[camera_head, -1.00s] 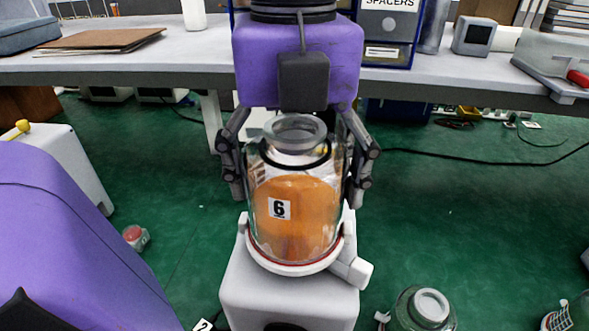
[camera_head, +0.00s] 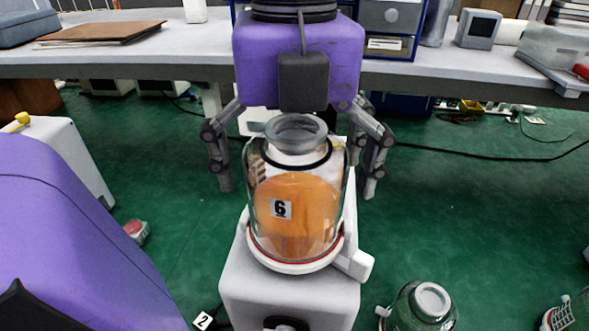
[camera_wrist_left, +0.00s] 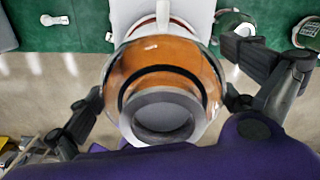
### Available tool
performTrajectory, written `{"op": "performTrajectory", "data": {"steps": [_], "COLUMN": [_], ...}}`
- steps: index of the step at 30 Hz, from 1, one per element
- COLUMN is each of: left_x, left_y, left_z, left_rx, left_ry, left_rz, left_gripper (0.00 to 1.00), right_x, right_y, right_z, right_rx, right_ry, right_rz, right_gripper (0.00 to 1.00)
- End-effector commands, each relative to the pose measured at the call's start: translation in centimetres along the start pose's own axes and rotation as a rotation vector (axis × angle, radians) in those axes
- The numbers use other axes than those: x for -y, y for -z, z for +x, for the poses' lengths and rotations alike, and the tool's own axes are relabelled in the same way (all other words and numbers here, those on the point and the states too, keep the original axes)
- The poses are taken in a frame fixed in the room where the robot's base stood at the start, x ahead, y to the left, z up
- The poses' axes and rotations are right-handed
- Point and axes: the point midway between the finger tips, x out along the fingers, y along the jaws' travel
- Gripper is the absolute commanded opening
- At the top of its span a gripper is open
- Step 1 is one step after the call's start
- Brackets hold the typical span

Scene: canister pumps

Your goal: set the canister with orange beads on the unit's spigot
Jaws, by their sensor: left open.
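The canister with orange beads (camera_head: 310,210), a clear jar labelled 6 with a black ring and grey neck, stands upright on the white unit (camera_head: 260,290). Its base sits in the white collar (camera_head: 290,268) with a red rim; the spigot itself cannot be made out. My left gripper (camera_head: 296,188) is open, its fingers apart on both sides of the canister and clear of the glass. In the left wrist view the canister (camera_wrist_left: 170,52) lies between the spread fingers. My right gripper is not in view.
A second jar with green contents (camera_head: 425,305) stands at lower right, and another jar (camera_head: 572,315) is at the right edge. A label 2 (camera_head: 203,321) is at lower left. A grey workbench (camera_head: 150,60) crosses the back. Green floor (camera_head: 480,215) is open at right.

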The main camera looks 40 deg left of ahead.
Motion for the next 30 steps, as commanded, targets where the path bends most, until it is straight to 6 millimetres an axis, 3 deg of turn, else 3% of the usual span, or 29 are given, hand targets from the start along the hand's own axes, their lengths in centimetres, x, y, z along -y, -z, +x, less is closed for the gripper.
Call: {"op": "performTrajectory", "data": {"steps": [5,18,24,30], "left_x": [0.1,0.1,0.0,0.0], "left_y": [-0.1,0.0,0.0,0.0], "left_z": [-1.5,-10.2,-11.9,-12.1], "left_rx": [0.004,0.003,0.001,0.000], "left_ry": [0.003,0.005,0.002,0.002], "left_rz": [-0.002,-0.002,0.000,0.000], "left_gripper": [1.00,1.00,1.00,1.00], "right_x": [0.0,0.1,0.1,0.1], "right_y": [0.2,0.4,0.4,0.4], "right_z": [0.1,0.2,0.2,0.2], "right_rx": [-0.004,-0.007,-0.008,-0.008], "right_ry": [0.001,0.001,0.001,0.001], "right_rz": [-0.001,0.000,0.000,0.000], "right_gripper": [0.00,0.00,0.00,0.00]}}
